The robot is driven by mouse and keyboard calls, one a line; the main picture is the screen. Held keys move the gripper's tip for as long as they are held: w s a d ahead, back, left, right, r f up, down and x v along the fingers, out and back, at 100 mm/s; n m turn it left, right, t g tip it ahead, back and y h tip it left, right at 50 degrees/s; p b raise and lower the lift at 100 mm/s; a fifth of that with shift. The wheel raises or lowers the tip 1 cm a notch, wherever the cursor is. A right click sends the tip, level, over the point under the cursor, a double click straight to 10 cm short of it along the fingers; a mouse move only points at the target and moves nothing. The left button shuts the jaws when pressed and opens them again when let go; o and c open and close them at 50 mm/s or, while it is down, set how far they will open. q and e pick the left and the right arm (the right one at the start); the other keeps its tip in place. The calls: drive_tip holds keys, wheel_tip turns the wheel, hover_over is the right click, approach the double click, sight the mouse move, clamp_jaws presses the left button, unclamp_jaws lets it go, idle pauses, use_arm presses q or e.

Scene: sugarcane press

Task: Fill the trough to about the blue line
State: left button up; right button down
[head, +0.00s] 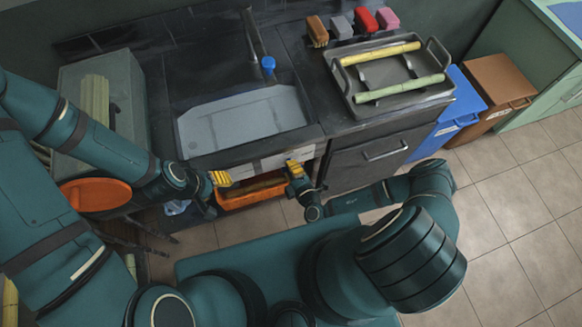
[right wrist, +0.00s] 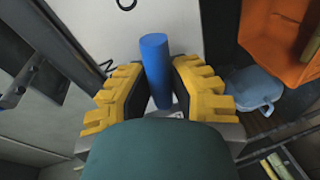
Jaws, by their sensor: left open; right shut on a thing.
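The trough appears to be the sunken basin (head: 245,118) in the dark counter, with a pale grey surface inside. I cannot make out a blue line or tell whether the surface is water. A tap with a blue knob (head: 268,63) stands behind it. My right gripper (head: 295,169) is low at the counter's front. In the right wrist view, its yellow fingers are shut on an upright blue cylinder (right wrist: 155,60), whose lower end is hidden. My left gripper (head: 220,178) is open and apparently empty, left of the right one at the counter front.
An orange bin (head: 228,202) sits under the counter front, close to both grippers. A metal tray (head: 415,93) with two cane pieces lies right of the basin, several coloured brushes behind it. A grey box of cane (head: 128,75) stands left. Blue and brown bins are at right.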

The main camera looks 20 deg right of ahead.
drive_tip(key=c, duration=0.9)
unclamp_jaws()
drive_tip(key=shift+o, duration=0.2)
drive_tip(key=shift+s, duration=0.1)
drive_tip(key=v, duration=1.1)
drive_tip(key=shift+s, duration=0.4)
drive_tip(key=shift+d, duration=0.1)
